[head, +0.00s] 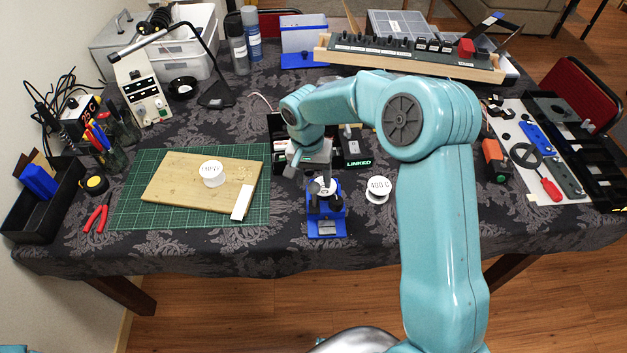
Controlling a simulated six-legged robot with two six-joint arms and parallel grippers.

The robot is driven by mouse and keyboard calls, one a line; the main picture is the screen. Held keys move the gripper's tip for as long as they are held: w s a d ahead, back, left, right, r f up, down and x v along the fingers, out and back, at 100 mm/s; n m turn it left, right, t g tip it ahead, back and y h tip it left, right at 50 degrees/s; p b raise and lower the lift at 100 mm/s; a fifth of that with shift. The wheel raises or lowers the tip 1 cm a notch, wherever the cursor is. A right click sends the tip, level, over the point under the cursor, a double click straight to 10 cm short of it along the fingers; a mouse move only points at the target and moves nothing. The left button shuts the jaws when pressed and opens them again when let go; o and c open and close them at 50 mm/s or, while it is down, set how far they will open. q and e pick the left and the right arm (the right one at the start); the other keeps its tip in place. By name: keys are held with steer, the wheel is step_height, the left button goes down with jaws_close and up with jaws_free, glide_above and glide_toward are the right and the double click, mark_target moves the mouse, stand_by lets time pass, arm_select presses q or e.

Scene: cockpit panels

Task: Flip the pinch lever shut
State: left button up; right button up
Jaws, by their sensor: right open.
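A small blue device (327,226) with dark knobs and a light metal upper part stands near the table's front middle. It looks like the feeder or clamp that bears the pinch lever. The lever itself is too small and partly covered to tell its position. My right gripper (318,184) points down at the top of the blue device, close above it or beside its upper part. Contact cannot be told. The right gripper is open, and nothing shows held in it. My left gripper is not in view.
A black unit labelled LINKED (355,150) stands behind. Left lie a green mat (130,210) and a wooden board (180,192) with another white spool (212,173). Bare cloth (285,245) lies left of the device.

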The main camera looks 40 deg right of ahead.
steer(key=shift+d+f, duration=0.2)
steer(key=shift+f, duration=1.15)
steer(key=shift+a, duration=0.1)
